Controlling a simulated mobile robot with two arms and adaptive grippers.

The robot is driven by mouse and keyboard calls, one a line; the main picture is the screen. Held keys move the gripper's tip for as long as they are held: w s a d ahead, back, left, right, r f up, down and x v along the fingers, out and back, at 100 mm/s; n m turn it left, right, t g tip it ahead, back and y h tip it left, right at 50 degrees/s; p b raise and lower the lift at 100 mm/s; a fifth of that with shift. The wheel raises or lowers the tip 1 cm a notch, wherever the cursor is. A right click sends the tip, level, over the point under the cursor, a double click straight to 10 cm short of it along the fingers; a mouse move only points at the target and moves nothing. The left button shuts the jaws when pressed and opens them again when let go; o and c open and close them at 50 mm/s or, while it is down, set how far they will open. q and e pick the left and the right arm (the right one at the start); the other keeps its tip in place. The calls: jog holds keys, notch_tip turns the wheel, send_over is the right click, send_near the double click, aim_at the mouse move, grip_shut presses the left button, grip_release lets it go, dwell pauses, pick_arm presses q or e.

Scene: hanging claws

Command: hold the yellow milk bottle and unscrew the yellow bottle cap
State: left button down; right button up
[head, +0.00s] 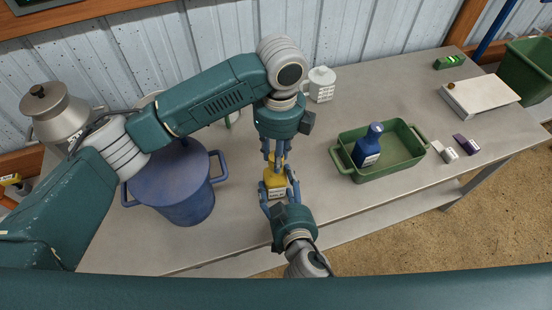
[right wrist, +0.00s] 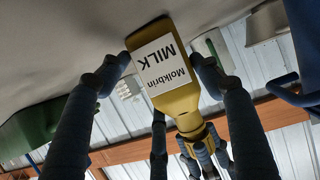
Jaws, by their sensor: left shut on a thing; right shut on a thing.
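The yellow milk bottle (head: 274,181) stands on the grey table in the middle of the head view. In the right wrist view the bottle (right wrist: 180,97) appears upside down, with a white MILK label. My right gripper (head: 278,192) is shut around the bottle's body from the near side, one finger on each side. My left gripper (head: 278,160) points down from above, shut at the bottle's top. Its fingers (right wrist: 200,150) surround the yellow cap in the right wrist view and hide most of it. I cannot tell whether the cap is apart from the neck.
A large blue pot (head: 178,188) stands left of the bottle. A green tray (head: 398,166) holding a blue bottle (head: 369,141) is to the right. A white mug (head: 320,86) stands behind. Small boxes (head: 466,144) lie right of the tray. The right rear table has free room.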

pick_arm(q)
jog(key=shift+r, duration=0.2)
pick_arm(e)
jog(key=shift+s+f, duration=0.1)
jog(key=shift+f, duration=0.2)
pick_arm(q)
jog(key=shift+r, duration=0.65)
jog(key=shift+d+r, duration=0.15)
jog(key=shift+r, duration=2.85)
pick_arm(e)
jog(key=o, duration=1.8)
pick_arm(q)
jog(key=shift+w, duration=0.1)
pick_arm(e)
jog(key=shift+o, duration=1.2)
jog(key=shift+r, duration=0.1)
jog(key=v, duration=1.1)
jog(key=shift+s+r, duration=0.3)
